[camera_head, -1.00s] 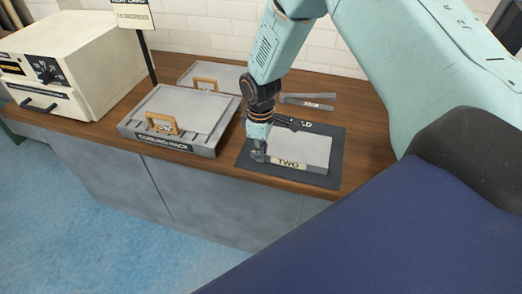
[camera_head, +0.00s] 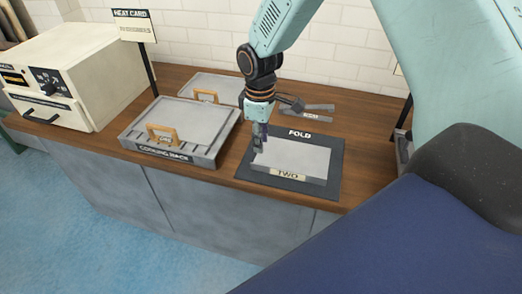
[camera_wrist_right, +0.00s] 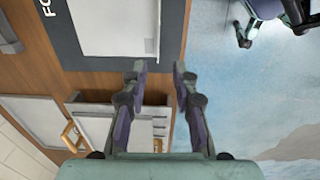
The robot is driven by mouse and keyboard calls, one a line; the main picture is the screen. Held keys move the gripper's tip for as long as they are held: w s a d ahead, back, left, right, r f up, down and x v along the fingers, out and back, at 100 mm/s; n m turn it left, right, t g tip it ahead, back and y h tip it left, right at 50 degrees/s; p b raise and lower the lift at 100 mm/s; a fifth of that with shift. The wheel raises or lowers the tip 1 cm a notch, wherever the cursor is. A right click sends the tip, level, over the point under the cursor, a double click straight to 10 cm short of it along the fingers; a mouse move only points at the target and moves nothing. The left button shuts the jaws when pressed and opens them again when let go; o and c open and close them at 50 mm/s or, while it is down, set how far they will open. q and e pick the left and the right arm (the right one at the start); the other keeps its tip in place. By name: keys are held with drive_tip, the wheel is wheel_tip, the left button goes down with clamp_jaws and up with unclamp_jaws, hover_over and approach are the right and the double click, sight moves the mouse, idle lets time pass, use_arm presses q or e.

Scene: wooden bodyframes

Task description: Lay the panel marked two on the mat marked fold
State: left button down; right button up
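The panel marked two (camera_head: 292,157) is a pale flat slab with a "TWO" label on its front edge. It lies flat on the dark mat marked fold (camera_head: 318,186), whose word shows behind it. Both also show in the right wrist view, the panel (camera_wrist_right: 115,28) and the mat (camera_wrist_right: 65,35) at the top. My right gripper (camera_head: 257,150) is above the panel's left edge in the head view. In the right wrist view its fingers (camera_wrist_right: 160,70) are apart with nothing between them. My left gripper is not identifiable in the head view.
A cooling rack (camera_head: 205,155) with a wooden-handled panel stands left of the mat. Another handled tray (camera_head: 215,86) is behind it. A cream oven (camera_head: 75,75) and a heat card sign (camera_head: 134,25) are farther left. A grey V-shaped tool (camera_head: 308,113) lies behind the mat.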

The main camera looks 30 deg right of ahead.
drive_tip(key=s+a+f+m+y, duration=0.1)
drive_tip(key=s+a+f+m, duration=0.45)
drive_tip(key=s+f, duration=0.85)
drive_tip(key=s+a+f+m, duration=0.1)
drive_tip(key=s, duration=0.7)
drive_tip(key=s+a+f+m, duration=0.1)
drive_tip(key=s+m, duration=0.1)
drive_tip(key=s, duration=0.7)
drive_tip(key=shift+s+a+f+h, duration=0.25)
drive_tip(key=shift+s+f+h, duration=0.05)
wheel_tip(320, 180, down, 8)
drive_tip(key=b, duration=0.8)
drive_tip(key=shift+f, duration=0.25)
